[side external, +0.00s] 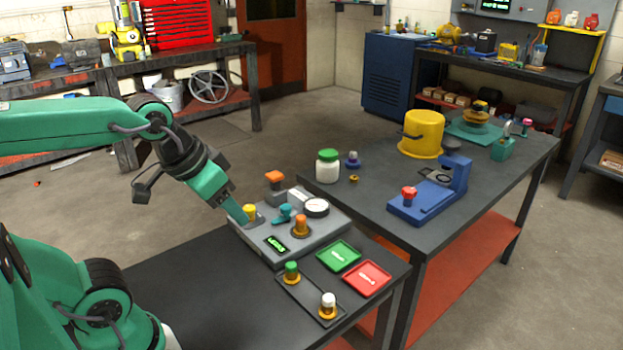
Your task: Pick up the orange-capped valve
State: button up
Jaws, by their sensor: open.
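An orange-capped valve (301,226) stands upright on the grey panel box (273,258), right of its middle. Another orange-topped piece (275,181) stands at the box's back left corner, so which of the two is the valve is not certain. My gripper (240,214) points down and right over the box's left edge. It is open, with its tips beside a yellow-capped piece (250,211). I cannot tell whether they touch it. Both orange-topped pieces are to the right of my gripper and apart from it.
A teal valve (286,213) and a round gauge (316,207) stand close to the orange-capped valve. A dark tray (309,299) holds a green-capped and a white-capped piece. A green tray (338,255) and a red tray (366,278) lie beside it. The front left bench is clear.

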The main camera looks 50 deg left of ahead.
jog(key=w+a+n+g, duration=0.2)
jog(key=w, duration=0.6)
jog(key=n+g, duration=0.3)
jog(key=n, duration=0.3)
send_over(301, 217)
jog(key=f, duration=1.1)
jog(key=shift+s+d+f, duration=0.2)
jog(key=shift+s+f, duration=0.05)
jog(key=shift+f, duration=0.15)
jog(key=shift+w+a+f+n, duration=0.3)
jog(key=shift+f, duration=0.3)
jog(key=shift+s+d+f, duration=0.1)
jog(key=shift+f, duration=3.75)
grip_shut()
